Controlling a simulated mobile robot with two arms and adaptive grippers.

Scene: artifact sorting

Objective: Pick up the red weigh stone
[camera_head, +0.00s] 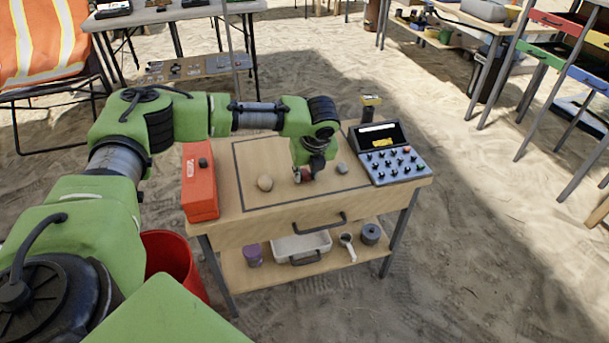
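My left gripper (311,169) points down over the wooden table, inside the dark outlined square on its top. A small reddish stone (302,176), which looks like the red weigh stone, sits right at its fingertips and is partly covered by them. The fingers are small and dark here, so I cannot tell whether they are open or closed on the stone. My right gripper is out of view.
A red box (199,190) stands at the table's left edge. A grey control panel (397,166) with knobs and a dark screen stands at the right. The shelf below holds a white tray (301,245). A red bucket (171,254) stands left of the table.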

